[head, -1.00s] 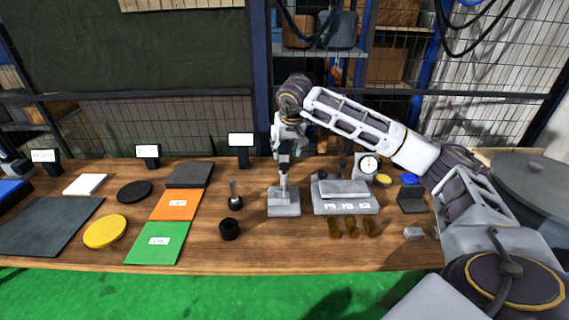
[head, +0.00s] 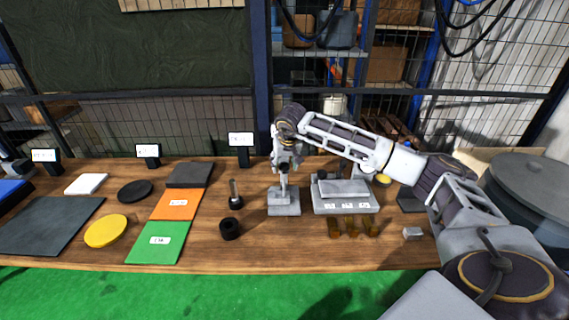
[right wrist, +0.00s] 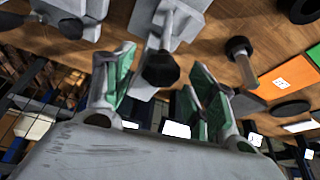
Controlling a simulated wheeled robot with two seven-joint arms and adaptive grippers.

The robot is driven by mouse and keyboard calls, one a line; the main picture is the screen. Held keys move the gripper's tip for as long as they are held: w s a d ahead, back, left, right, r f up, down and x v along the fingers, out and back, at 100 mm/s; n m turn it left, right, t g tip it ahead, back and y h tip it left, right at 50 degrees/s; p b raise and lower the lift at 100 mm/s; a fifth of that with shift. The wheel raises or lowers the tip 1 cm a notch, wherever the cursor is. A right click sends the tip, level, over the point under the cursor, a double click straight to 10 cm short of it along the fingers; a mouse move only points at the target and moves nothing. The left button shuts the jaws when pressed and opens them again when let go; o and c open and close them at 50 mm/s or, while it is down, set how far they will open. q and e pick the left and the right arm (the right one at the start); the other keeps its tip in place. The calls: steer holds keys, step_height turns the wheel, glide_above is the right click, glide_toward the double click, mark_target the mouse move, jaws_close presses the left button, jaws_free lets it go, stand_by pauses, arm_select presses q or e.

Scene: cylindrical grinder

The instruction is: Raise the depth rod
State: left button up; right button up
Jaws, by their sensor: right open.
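A grey stand (head: 284,203) with a flat base and an upright rod stands at the middle of the wooden table. My right gripper (head: 285,163) is above it in the head view and hides the top of the rod. In the right wrist view a black knob (right wrist: 160,70) on a grey rod lies between the green-padded fingers of my right gripper (right wrist: 163,84). The fingers are open, with space visible on both sides of the knob. My left gripper is not in view.
To the right are a grey block on a labelled base (head: 346,208) and several amber pieces. To the left are a small upright pin (head: 235,197), a black ring (head: 230,229), and the orange (head: 175,204) and green (head: 158,243) mats. The table's front middle is clear.

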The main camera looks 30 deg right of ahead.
steer(key=shift+c, duration=0.4)
steer(key=c, duration=0.5)
jaws_close()
steer(key=shift+r, duration=0.6)
step_height(320, 180, up, 4)
steer(key=shift+r+p, duration=0.2)
steer(key=shift+p, duration=1.05)
steer(key=shift+r, duration=0.2)
steer(key=shift+w, duration=0.1)
steer(key=shift+r, duration=0.1)
steer(key=shift+o, duration=1.5)
jaws_free()
steer(key=shift+o, duration=1.4)
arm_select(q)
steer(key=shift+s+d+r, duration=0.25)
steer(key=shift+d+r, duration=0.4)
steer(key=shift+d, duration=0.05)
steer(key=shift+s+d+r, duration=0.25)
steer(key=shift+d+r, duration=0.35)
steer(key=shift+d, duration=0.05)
arm_select(e)
steer(key=v, duration=1.2)
